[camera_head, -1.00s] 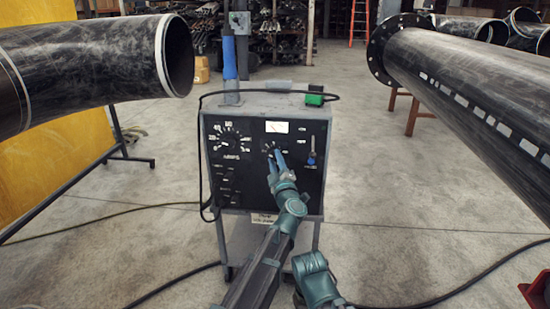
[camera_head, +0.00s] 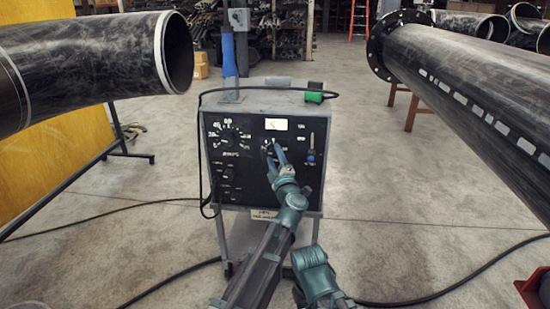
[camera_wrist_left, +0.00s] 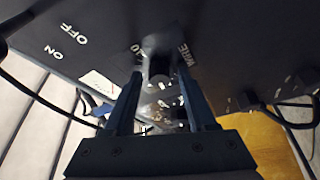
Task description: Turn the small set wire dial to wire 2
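The small set wire dial is a dark knob (camera_wrist_left: 159,69) on the black front panel of the grey machine (camera_head: 262,103). In the left wrist view it shows between my fingertips, near the printed word WIRE. My left gripper (camera_head: 273,152) is at the panel, below the white meter (camera_head: 276,125). Its two fingers (camera_wrist_left: 158,80) stand apart, one on each side of the dial; I cannot tell whether they touch it. In the head view the fingers partly hide the dial, and its setting cannot be read. My right gripper is not in view.
A larger numbered dial (camera_head: 229,138) is left of the gripper, and a slider with a blue knob (camera_head: 311,157) is right of it. Black pipes (camera_head: 90,65) and (camera_head: 460,85) flank the machine. A cable (camera_head: 195,268) runs over the floor.

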